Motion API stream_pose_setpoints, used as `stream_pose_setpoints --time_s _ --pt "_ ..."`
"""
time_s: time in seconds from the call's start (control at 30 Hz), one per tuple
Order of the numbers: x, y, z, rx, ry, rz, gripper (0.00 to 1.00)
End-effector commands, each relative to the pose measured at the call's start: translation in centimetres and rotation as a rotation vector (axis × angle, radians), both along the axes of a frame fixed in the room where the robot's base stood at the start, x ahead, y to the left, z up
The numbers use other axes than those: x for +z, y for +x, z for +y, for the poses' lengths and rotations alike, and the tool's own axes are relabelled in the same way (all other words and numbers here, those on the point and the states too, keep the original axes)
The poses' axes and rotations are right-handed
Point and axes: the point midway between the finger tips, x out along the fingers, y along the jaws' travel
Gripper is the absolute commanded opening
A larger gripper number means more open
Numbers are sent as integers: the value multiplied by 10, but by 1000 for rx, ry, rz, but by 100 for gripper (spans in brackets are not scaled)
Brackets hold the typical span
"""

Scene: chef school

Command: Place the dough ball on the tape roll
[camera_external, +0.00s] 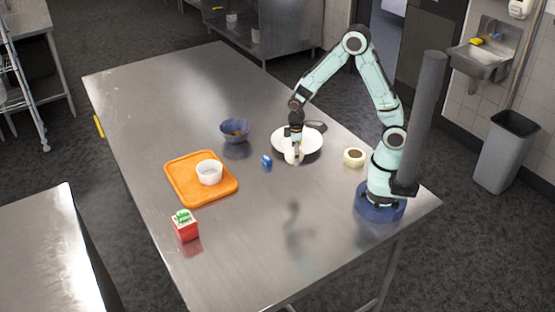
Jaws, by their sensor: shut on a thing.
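My gripper (297,150) points down over the near left part of the pan and is shut on the dough ball (292,157). The dough ball is small and cream-coloured. It shows at the fingertips in front of the pan's near left rim; I cannot tell whether it touches the pan. The tape roll (355,157) lies flat on the table to the right of the pan, near my base. It is cream-coloured with a brown centre, and nothing rests on it. The gripper is apart from the tape roll, to its left.
The pan (312,143) is pale inside, with a dark handle. A dark blue bowl (235,136), a small blue item (266,161), an orange tray (190,196) with a white bowl (209,172), and a red-green carton (185,228) stand leftward. The table's near part is clear.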

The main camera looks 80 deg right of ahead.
Motion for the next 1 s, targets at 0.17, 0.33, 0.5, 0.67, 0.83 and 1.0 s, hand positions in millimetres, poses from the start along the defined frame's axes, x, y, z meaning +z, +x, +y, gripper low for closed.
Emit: stream_pose_setpoints --time_s 0.17,0.33,0.5,0.67,0.83,1.0 --pt "-2 -7 0 -122 0 16 25" --pt "0 -26 -33 -380 0 27 25" --pt "5 -55 -80 -665 1 29 25" --pt "10 -101 -132 -980 4 23 25" --pt "16 -147 -168 -1207 4 9 25" --pt "17 -170 -184 -1316 1 -2 25"
